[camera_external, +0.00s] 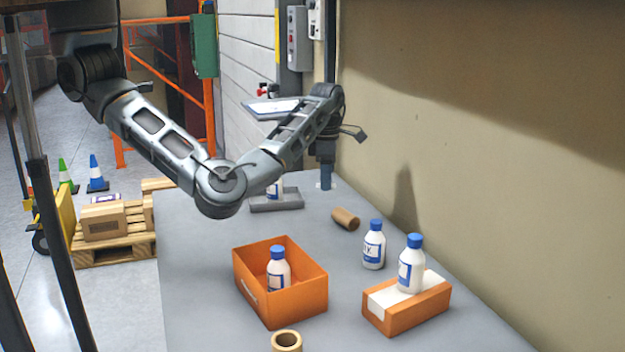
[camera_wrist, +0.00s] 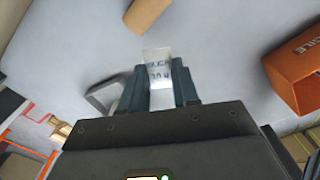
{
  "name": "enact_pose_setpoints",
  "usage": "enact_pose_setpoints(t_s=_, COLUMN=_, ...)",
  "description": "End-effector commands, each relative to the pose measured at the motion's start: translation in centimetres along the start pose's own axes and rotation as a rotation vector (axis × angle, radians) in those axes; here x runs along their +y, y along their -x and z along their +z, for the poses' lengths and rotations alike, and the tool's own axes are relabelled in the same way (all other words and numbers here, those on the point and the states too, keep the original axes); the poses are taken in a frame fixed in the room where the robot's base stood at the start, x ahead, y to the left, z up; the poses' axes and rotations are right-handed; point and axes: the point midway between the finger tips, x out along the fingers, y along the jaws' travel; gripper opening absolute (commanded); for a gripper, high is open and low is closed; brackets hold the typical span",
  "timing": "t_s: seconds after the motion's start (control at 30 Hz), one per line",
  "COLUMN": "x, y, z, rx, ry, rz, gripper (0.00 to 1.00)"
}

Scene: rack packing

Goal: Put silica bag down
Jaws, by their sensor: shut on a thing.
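The silica bag (camera_wrist: 157,68) is a small white packet with dark print, seen between the fingertips in the wrist view. My gripper (camera_wrist: 159,88) is shut on it, with a dark finger on each side. In the external view my gripper (camera_external: 326,180) points down near the far end of the grey table, close to the wall. A bit of the white bag (camera_external: 318,185) shows beside the fingers there. I cannot tell whether the bag touches the table.
An open orange box (camera_external: 308,298) holds a white bottle (camera_external: 279,272). Another bottle (camera_external: 373,246) stands on the table, and one (camera_external: 411,266) stands on an orange-and-white box (camera_external: 420,312). A cardboard tube (camera_external: 346,219) lies near my gripper. A grey tray (camera_external: 277,206) holds a bottle.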

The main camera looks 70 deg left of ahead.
Motion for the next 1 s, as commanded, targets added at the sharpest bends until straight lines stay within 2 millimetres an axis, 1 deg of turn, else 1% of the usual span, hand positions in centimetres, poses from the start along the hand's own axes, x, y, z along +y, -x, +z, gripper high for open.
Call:
enact_pose_setpoints(t_s=0.03, x=-0.3, y=-0.3, z=0.0, rx=0.0, ry=0.014, rz=-0.002, gripper=0.02)
enact_pose_setpoints(t_s=0.07, x=-0.3, y=-0.4, z=0.0, rx=0.001, ry=0.022, rz=-0.002, gripper=0.02)
enact_pose_setpoints(t_s=0.17, x=1.0, y=-1.2, z=-0.1, rx=0.005, ry=0.035, rz=0.0, gripper=0.02)
enact_pose_setpoints(t_s=0.3, x=3.9, y=-3.0, z=0.2, rx=0.007, ry=0.035, rz=0.0, gripper=0.02)
enact_pose_setpoints(t_s=0.4, x=5.9, y=-4.0, z=0.4, rx=0.004, ry=0.034, rz=-0.002, gripper=0.02)
enact_pose_setpoints(t_s=0.6, x=9.4, y=-6.0, z=0.8, rx=0.003, ry=0.031, rz=-0.004, gripper=0.02)
enact_pose_setpoints(t_s=0.73, x=10.6, y=-6.8, z=0.9, rx=0.002, ry=0.029, rz=-0.003, gripper=0.02)
enact_pose_setpoints(t_s=0.87, x=10.8, y=-7.3, z=1.0, rx=0.002, ry=0.028, rz=-0.002, gripper=0.02)
enact_pose_setpoints(t_s=1.0, x=10.8, y=-8.9, z=0.9, rx=0.004, ry=0.027, rz=-0.004, gripper=0.02)
